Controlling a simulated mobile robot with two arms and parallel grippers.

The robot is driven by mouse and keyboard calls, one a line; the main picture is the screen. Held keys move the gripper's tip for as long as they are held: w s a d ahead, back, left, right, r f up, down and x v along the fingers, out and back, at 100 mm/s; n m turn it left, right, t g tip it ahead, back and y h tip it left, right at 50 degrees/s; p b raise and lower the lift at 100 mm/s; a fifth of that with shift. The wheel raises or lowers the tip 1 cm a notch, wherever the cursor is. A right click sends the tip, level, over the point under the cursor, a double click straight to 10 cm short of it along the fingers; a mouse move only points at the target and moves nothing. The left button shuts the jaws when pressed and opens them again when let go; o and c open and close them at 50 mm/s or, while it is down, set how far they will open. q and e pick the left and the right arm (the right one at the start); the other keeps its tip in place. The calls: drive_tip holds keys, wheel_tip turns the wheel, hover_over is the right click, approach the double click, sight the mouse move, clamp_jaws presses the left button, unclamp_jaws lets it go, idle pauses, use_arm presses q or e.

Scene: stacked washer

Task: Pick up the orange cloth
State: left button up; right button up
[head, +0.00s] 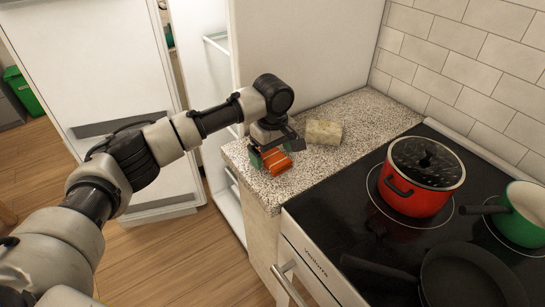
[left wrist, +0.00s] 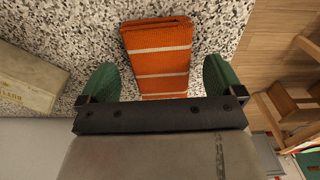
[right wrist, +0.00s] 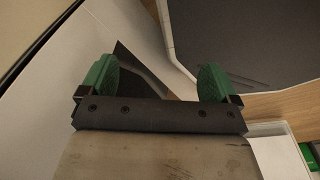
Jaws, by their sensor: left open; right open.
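The orange cloth (head: 279,163) lies folded on the speckled counter (head: 345,112), near its front left edge. In the left wrist view the cloth (left wrist: 158,55) shows pale stripes and sits between the two green fingertips, partly hidden by the gripper body. My left gripper (head: 270,158) is open and is over the cloth, with a finger on either side; I cannot tell whether it touches the cloth. My right gripper (right wrist: 158,82) is open with nothing between its fingers; it shows only in the right wrist view.
A beige block-shaped package (head: 324,132) lies on the counter beside the gripper. A stove to the right holds a red pot (head: 421,176), a green pan (head: 521,214) and a dark frying pan (head: 472,277). An open white fridge door (head: 95,62) stands at left.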

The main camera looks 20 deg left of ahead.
sight(274, 156)
use_arm(q)
drive_tip(key=shift+f, duration=0.65)
drive_tip(key=c, duration=1)
drive_tip(key=shift+r, duration=0.2)
drive_tip(key=r, duration=0.4)
drive_tip(key=shift+d+r, duration=0.1)
drive_tip(key=shift+d, duration=0.15)
drive_tip(key=s+d+r, duration=0.1)
drive_tip(key=d+r, duration=0.1)
drive_tip(key=d, duration=0.1)
drive_tip(key=s+d+r, duration=0.2)
drive_tip(key=d, duration=0.1)
drive_tip(key=s+d+r+b, duration=0.1)
drive_tip(key=d+r, duration=0.1)
drive_tip(key=d, duration=0.2)
drive_tip(key=shift+s+d+r, duration=0.1)
drive_tip(key=shift+s+r, duration=0.2)
